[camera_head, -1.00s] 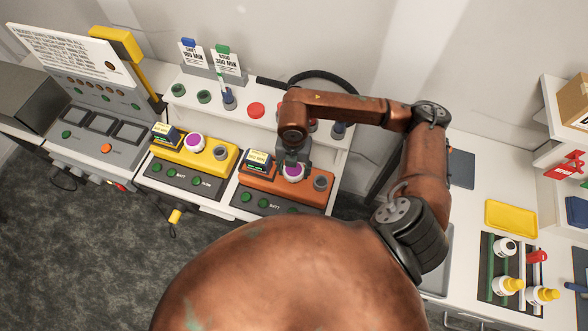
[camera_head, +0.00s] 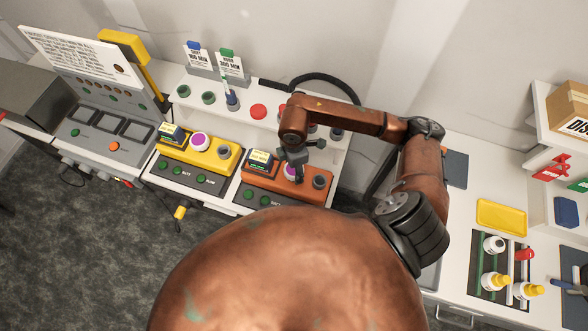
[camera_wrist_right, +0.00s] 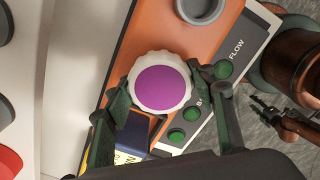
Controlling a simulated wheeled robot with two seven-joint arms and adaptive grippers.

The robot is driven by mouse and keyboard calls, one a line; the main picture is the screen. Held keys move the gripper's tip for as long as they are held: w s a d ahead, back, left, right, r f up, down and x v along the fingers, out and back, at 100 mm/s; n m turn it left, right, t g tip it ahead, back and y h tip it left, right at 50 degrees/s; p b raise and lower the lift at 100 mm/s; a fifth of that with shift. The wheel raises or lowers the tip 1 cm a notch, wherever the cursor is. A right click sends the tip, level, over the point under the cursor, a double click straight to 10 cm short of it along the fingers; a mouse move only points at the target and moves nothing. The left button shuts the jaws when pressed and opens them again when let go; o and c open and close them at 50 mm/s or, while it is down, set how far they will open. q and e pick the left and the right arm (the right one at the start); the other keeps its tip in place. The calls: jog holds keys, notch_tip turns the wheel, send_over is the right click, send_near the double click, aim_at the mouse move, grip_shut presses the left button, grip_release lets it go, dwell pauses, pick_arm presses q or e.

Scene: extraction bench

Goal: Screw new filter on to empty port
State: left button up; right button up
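A filter with a white ribbed rim and purple top (camera_wrist_right: 160,85) stands upright on the orange unit (camera_head: 270,179); its purple top also shows in the head view (camera_head: 290,172). My right gripper (camera_head: 293,168) is over it from above. In the right wrist view its two fingers (camera_wrist_right: 160,90) press against opposite sides of the rim. The filter's underside is hidden. A grey round port (camera_head: 319,182) beside it is open on top; it also shows in the wrist view (camera_wrist_right: 200,8). A dark gripper, seemingly my left (camera_wrist_right: 285,118), shows small at the wrist view's right edge.
A yellow unit (camera_head: 180,150) to the left bears another purple-topped filter (camera_head: 200,141) and a grey port (camera_head: 224,151). A white shelf behind holds coloured caps and cards. At right are a yellow tray (camera_head: 501,216) and several bottles in a rack.

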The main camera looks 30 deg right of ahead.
jog(key=o, duration=0.5)
jog(key=shift+n+b, duration=0.3)
jog(key=shift+n, duration=0.1)
jog(key=n+b, duration=0.2)
jog(key=n, duration=0.2)
jog(key=n+b, duration=0.3)
jog(key=n, duration=0.1)
jog(key=n+b, duration=0.2)
jog(key=n, duration=0.2)
jog(key=shift+f, duration=0.25)
jog(key=n+b, duration=0.8)
jog(key=n, duration=0.5)
jog(key=shift+b, duration=0.35)
jog(key=shift+r+n, duration=0.1)
jog(key=shift+n, duration=0.6)
jog(key=shift+r+n, duration=0.15)
jog(key=shift+n, duration=0.15)
